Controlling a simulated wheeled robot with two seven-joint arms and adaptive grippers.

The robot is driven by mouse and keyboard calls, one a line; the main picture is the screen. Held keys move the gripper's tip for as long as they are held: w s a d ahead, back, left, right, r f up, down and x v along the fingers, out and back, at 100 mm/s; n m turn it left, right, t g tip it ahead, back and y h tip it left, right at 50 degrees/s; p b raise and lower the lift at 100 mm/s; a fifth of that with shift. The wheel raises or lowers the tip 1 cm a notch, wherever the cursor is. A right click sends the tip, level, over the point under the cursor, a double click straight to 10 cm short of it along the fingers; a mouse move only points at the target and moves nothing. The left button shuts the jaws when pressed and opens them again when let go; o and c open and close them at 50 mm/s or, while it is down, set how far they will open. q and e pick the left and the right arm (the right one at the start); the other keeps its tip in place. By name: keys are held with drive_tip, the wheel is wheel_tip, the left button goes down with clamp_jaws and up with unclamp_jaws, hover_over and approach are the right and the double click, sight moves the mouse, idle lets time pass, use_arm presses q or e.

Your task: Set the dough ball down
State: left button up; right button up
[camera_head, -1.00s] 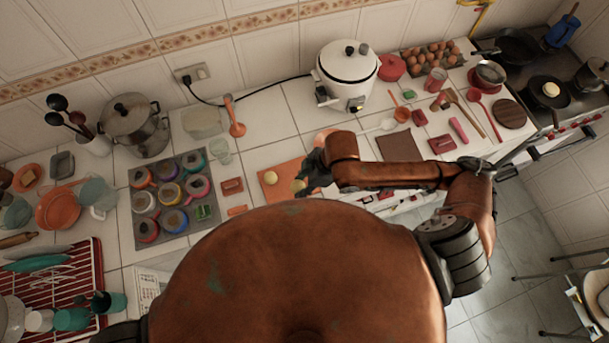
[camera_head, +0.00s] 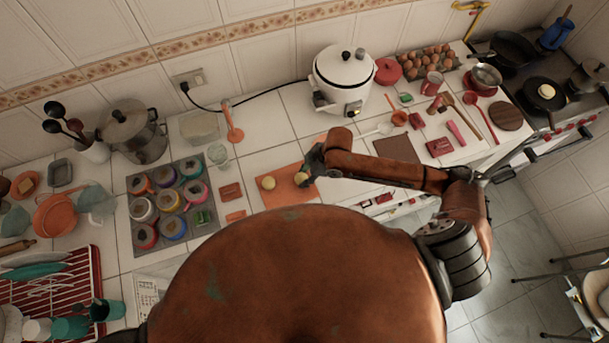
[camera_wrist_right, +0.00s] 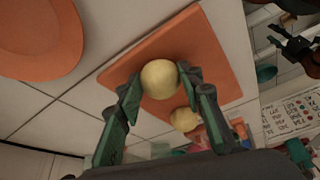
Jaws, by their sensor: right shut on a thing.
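A pale yellow dough ball (camera_head: 301,179) is between the fingers of my right gripper (camera_head: 308,172), over the right part of an orange board (camera_head: 284,197). In the right wrist view the ball (camera_wrist_right: 160,78) sits between the green-black fingertips (camera_wrist_right: 160,84), above the board (camera_wrist_right: 203,55). I cannot tell whether its underside touches the board. A second dough ball (camera_head: 268,183) lies on the board to the left, apart from the held one. A dark gripper-like shape (camera_wrist_right: 297,52) at the right wrist view's upper right may be my left gripper; its opening is unclear.
Left of the board are red blocks (camera_head: 230,192) and a tray of colourful mugs (camera_head: 129,232). A brown mat (camera_head: 398,147) lies to the right. A white rice cooker (camera_head: 346,75) stands behind. The board has bare space around the balls.

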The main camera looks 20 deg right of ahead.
drive_tip(key=shift+f, duration=0.1)
drive_tip(key=o, duration=1.2)
drive_tip(key=shift+c, duration=0.2)
drive_tip(key=v, duration=1.2)
drive_tip(key=shift+b, duration=0.35)
